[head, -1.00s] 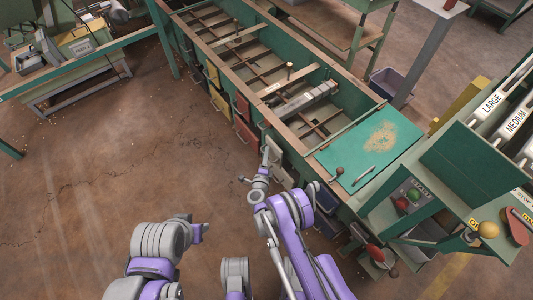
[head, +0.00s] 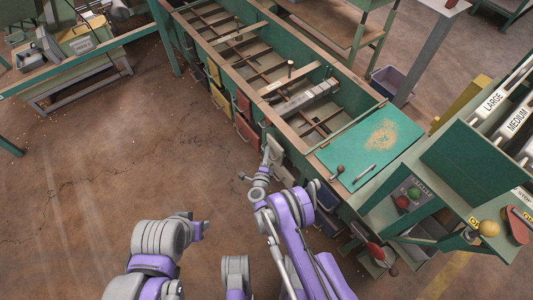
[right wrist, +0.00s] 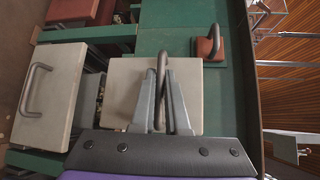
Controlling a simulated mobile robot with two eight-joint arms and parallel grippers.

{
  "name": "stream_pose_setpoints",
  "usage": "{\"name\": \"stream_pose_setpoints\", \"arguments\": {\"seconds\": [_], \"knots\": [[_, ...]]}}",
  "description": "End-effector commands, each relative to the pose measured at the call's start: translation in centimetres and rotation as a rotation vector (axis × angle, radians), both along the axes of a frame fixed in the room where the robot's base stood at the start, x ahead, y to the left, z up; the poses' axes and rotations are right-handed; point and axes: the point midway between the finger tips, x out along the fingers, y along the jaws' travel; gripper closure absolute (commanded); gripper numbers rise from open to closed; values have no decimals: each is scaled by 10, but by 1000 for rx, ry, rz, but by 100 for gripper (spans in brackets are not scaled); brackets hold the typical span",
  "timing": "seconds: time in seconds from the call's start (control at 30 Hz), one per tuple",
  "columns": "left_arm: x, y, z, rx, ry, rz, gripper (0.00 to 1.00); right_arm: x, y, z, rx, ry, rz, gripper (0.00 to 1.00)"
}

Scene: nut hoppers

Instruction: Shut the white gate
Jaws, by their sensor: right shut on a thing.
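The white gate (right wrist: 125,88) is a pale square plate against the green hopper side in the right wrist view. Its grey bar handle (right wrist: 161,62) stands between the fingers of my right gripper (right wrist: 160,80), which is shut on it. The fingers hide part of the handle and plate. In the head view the right gripper (head: 267,158) is at the hopper's near side, beside the pale gate (head: 275,148).
A white bin front (right wrist: 45,98) with its own handle lies left of the gate in the wrist view. A red gate (right wrist: 208,48) sits beyond. Yellow and red fronts (head: 242,104) line the hopper. Open floor (head: 120,150) lies at left.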

Motion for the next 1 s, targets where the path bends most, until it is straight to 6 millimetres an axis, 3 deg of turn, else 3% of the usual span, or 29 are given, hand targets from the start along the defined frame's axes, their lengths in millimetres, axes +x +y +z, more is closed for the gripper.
{"name": "stream_pose_setpoints", "arguments": {"seconds": [0.73,1.0], "knots": [[0,0,-1,0,0,0,58,1,-1,0,-1,-1,0,100],[2,0,-14,0,3,0,58,23,-31,-1,-2,0,-3,100]]}}
